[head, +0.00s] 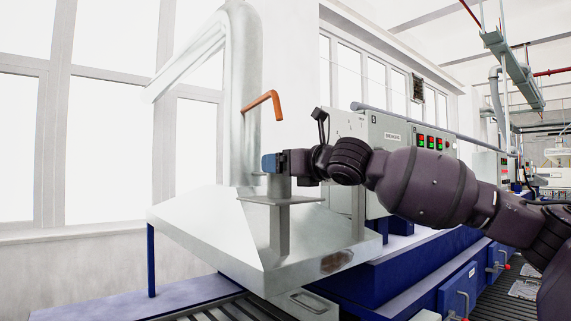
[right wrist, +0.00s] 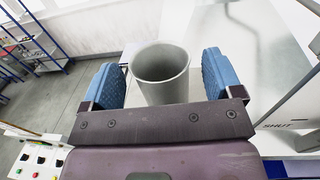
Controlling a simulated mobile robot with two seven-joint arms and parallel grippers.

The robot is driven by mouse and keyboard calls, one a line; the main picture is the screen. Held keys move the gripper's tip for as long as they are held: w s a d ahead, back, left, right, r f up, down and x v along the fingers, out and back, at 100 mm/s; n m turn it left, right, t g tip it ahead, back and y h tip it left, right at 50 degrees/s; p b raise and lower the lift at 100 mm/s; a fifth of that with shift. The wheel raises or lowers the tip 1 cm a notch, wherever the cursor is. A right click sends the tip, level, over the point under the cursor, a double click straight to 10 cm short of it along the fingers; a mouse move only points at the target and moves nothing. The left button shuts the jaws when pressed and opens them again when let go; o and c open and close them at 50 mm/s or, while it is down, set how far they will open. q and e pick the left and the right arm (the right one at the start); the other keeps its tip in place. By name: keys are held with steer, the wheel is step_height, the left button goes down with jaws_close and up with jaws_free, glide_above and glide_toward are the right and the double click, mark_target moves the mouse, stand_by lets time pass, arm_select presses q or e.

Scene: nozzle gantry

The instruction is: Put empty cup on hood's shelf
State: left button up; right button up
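A grey cup (head: 279,187) stands upright on the small flat shelf (head: 301,200) of the metal hood (head: 200,228) in the head view. My right gripper (head: 272,162) is at the cup's upper part, coming in from the right. In the right wrist view the cup (right wrist: 160,82) is between the two blue fingers of my right gripper (right wrist: 160,78), with a visible gap on each side. The fingers are open and do not touch it. The cup looks empty inside. My left gripper is in neither view.
An orange bent pipe (head: 264,99) sticks out from the hood's duct (head: 243,90) above the cup. Grey control cabinets (head: 384,135) stand behind my right arm. A blue rack (right wrist: 35,38) shows at the wrist view's upper left.

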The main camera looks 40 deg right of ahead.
steer(key=shift+r, duration=0.15)
steer(key=s+d+b, duration=0.1)
steer(key=s+b, duration=0.1)
steer(key=s, duration=1)
steer(key=shift+d, duration=0.4)
stand_by(0.3)
